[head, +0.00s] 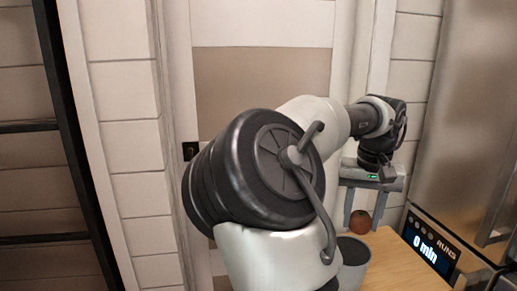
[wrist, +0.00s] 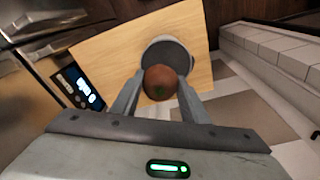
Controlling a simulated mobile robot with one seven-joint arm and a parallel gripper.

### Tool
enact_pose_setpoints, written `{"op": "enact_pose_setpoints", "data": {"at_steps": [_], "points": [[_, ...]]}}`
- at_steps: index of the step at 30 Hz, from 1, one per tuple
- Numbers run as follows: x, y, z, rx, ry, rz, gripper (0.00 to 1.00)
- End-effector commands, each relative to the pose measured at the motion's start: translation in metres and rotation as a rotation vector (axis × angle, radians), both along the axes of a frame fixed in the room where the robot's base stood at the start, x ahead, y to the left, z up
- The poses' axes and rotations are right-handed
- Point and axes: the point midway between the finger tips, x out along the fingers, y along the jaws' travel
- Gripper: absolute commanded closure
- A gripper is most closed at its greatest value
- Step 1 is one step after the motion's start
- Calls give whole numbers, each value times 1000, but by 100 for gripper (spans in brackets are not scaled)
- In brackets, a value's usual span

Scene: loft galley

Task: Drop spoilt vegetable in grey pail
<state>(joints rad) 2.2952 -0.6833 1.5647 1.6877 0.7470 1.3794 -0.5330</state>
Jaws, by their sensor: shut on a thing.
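In the head view the vegetable (head: 360,221) hangs between the fingertips of my gripper (head: 364,218), which point down. The grey pail (head: 353,252) shows below the vegetable, partly hidden by my arm. In the wrist view the pail (wrist: 168,47) has a round dark opening and lies behind and beyond the vegetable, which overlaps its near edge. The vegetable is above the pail, apart from it.
A light wooden surface (head: 390,262) lies around the pail. An appliance with a lit display (head: 432,243) reading "0 min" stands at the right. A tall metal cabinet (head: 465,130) is behind it. A tiled floor (wrist: 240,100) shows beyond the wood's edge.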

Motion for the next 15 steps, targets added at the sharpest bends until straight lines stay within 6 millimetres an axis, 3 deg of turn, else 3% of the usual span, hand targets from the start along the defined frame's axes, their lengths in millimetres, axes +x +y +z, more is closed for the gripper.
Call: {"op": "enact_pose_setpoints", "data": {"at_steps": [5, 15], "points": [[0, -1, -10, -1, 1, -1, 83], [0, 0, -49, 0, 0, -1, 83]]}}
